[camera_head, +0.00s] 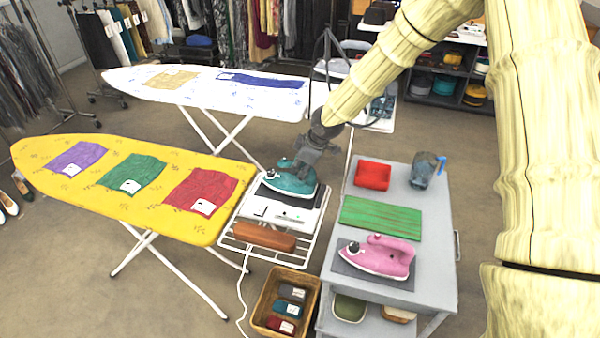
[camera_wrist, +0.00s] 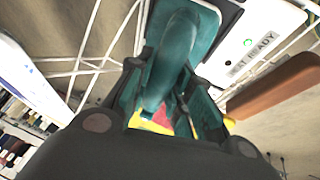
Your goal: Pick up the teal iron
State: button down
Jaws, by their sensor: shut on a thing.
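The teal iron (camera_head: 292,183) sits at the white steam station on the wire rack at the right end of the yellow ironing board. It also shows in the wrist view (camera_wrist: 172,60), close up, with its handle between my fingers. My gripper (camera_head: 308,158) reaches down onto the iron from above and is shut on its handle. In the wrist view, the gripper (camera_wrist: 165,105) has a finger on each side of the handle. The iron looks about level, and I cannot tell whether its sole touches the station.
A pink iron (camera_head: 378,256) stands on the grey cart (camera_head: 435,225) with a green board (camera_head: 380,217), a red folded cloth (camera_head: 373,175) and a jug (camera_head: 424,170). A brown block (camera_head: 264,237) lies on the rack. A basket (camera_head: 262,310) stands below. Yellow (camera_head: 120,205) and white (camera_head: 150,84) boards are left.

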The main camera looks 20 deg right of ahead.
notch_tip(320, 180, up, 2)
jog(key=shift+s+a+r+b, duration=0.1)
jog(key=shift+s+b, duration=0.05)
jog(key=shift+b, duration=0.25)
jog(key=s+a+r+b, duration=0.1)
jog(key=s+b, duration=0.3)
jog(key=s, duration=1.1)
jog(key=shift+s+a+r, duration=0.15)
jog(key=shift+s+a, duration=0.15)
jog(key=shift+a, duration=0.2)
jog(key=shift+a, duration=0.1)
